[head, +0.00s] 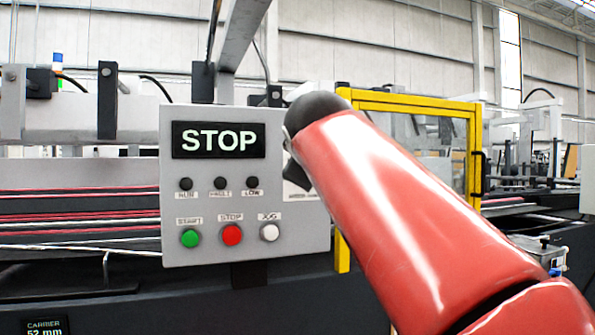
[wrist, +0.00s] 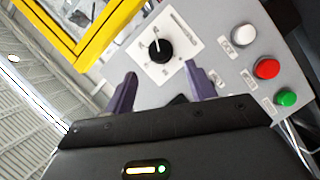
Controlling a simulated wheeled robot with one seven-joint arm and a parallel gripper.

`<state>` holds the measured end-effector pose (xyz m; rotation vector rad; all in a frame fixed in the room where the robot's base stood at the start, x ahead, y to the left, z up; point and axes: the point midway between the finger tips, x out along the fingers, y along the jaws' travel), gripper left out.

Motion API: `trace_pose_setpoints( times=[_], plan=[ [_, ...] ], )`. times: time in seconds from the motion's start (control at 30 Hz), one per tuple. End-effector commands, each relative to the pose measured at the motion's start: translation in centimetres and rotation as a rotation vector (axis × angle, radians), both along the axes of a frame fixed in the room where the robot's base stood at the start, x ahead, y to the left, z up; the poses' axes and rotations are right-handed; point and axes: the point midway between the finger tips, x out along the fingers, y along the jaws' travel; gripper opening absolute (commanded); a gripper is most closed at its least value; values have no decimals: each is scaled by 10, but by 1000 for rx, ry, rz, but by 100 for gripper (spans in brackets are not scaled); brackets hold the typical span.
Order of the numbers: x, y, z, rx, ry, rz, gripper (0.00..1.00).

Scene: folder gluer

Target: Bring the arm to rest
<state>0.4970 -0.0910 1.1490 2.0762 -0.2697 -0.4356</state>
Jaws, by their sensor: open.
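My red arm (head: 420,220) reaches in from the lower right of the head view to the right side of a grey control panel (head: 175,255). A black rotary knob (wrist: 159,50) on a white plate lies beyond the fingertips. I cannot tell whether the fingers touch the panel. The panel's display (head: 219,140) reads STOP, and the three small lamps under it look dark.
The panel carries a green button (head: 190,238), a red button (head: 232,235) and a white button (head: 269,232). A yellow-framed guard (head: 410,103) stands behind the arm. Machine rails and belts (head: 80,215) run left of the panel.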

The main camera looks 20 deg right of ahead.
Motion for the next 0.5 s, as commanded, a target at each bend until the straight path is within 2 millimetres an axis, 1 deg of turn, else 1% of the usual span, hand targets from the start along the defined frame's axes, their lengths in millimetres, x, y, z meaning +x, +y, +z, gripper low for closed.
trace_pose_setpoints(
  times=[0.17, 0.27, 0.37, 0.4, 0.47, 0.5],
  plan=[
    [0, 0, -2, 6, 3, 1, 55],
    [-6, 3, -19, 51, 27, 4, 55],
    [-18, 11, -62, 160, 87, 8, 55],
    [-26, 15, -86, 219, 119, 7, 55],
    [-42, 23, -126, 319, 173, -2, 55],
    [-53, 29, -155, 388, 213, -13, 55]
  ],
)
